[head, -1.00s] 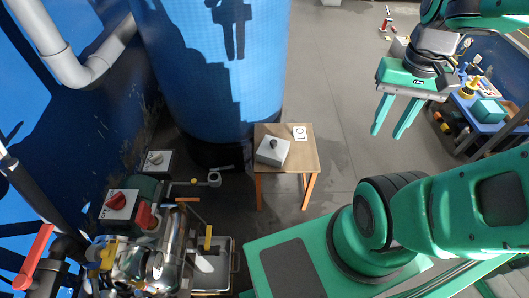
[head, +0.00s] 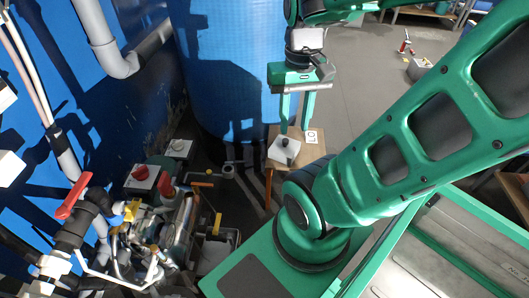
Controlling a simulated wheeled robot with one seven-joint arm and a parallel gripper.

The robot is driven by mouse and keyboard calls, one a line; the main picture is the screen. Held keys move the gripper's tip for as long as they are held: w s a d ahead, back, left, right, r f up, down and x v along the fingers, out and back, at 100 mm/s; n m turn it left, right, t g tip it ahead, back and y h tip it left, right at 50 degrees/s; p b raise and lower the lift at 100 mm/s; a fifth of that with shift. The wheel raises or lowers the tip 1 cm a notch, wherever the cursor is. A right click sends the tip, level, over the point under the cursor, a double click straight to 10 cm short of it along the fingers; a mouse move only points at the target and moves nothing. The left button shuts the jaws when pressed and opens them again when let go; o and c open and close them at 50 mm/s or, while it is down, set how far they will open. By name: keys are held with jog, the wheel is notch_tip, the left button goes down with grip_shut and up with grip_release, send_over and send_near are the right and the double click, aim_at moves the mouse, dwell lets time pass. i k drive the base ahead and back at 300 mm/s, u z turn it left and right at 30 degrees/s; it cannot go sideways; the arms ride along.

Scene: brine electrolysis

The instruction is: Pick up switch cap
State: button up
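A small dark cap (head: 285,142) sits on top of a pale grey box (head: 283,154), seen in the head view. The box rests on a small wooden table (head: 274,132) in front of the big blue tank. I take this dark cap to be the switch cap. My gripper (head: 295,130) points down with its two green fingers apart and nothing between them. In the picture its fingertips appear just above the cap and box, with the left finger closest to the cap. The real height gap cannot be told. My arm hides the table's right side.
A white card (head: 311,136) lies on the table beside the box. The blue tank (head: 230,70) stands close behind. Pipework with a red-handled valve (head: 72,197) and a box with a red knob (head: 141,173) fill the left.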

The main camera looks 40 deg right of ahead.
aim_at(284, 150)
jog(key=k, duration=0.85)
jog(key=z, duration=0.5)
jog(key=i, duration=1)
jog(key=u, duration=0.05)
